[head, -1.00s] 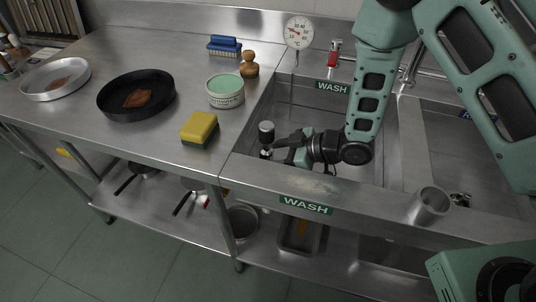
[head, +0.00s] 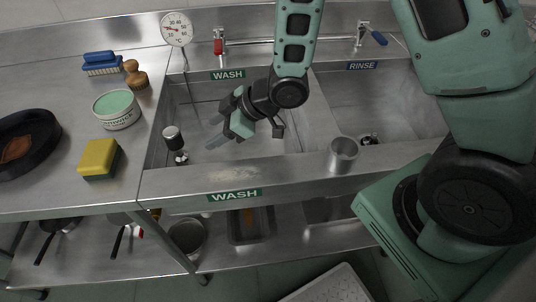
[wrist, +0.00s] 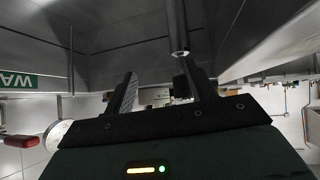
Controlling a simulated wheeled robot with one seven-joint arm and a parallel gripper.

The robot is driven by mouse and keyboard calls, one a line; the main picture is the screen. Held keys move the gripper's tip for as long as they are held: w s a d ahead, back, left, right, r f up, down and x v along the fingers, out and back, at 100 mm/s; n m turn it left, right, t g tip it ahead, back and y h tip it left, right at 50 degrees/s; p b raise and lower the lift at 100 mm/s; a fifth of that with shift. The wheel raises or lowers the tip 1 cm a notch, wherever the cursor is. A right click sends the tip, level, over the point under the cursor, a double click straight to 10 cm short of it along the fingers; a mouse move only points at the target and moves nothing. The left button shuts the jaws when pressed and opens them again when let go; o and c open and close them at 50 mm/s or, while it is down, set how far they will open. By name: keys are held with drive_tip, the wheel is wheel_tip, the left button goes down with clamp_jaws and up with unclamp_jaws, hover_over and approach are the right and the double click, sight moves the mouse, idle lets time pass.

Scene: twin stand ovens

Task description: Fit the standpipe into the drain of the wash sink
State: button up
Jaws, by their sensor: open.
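The standpipe (head: 173,138) stands roughly upright at the front left of the wash sink (head: 205,118), its dark, pale-topped upper end toward the head camera. Its foot is by the drain (head: 181,158), largely hidden beneath it; I cannot tell how deep it sits. My gripper (head: 213,142) is inside the basin to the right of the standpipe, pointing left, open and apart from it. In the wrist view, which is upside down, a metal pipe, apparently the standpipe (wrist: 177,28), shows beyond my open fingers (wrist: 160,82).
A metal cup-like cylinder (head: 343,155) stands on the front ledge between the basins. The rinse sink (head: 400,100) is to the right. A dial thermometer (head: 177,29) and a red-handled tap (head: 218,44) are at the back. A sponge (head: 99,158) and tub (head: 116,109) sit on the left counter.

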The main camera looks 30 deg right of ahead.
drive_tip(key=s+d+r+m+g+h, duration=0.1)
drive_tip(key=s+r+h, duration=0.3)
drive_tip(key=s, duration=0.7)
drive_tip(key=s+d+r+m+g+h, duration=0.1)
drive_tip(key=s+r+m+g+h, duration=0.2)
drive_tip(key=s+r, duration=0.5)
drive_tip(key=s+m+g, duration=0.1)
drive_tip(key=s, duration=0.2)
drive_tip(key=shift+s+d+r+h, duration=0.2)
drive_tip(key=shift+s+h, duration=0.05)
drive_tip(key=shift+h, duration=0.15)
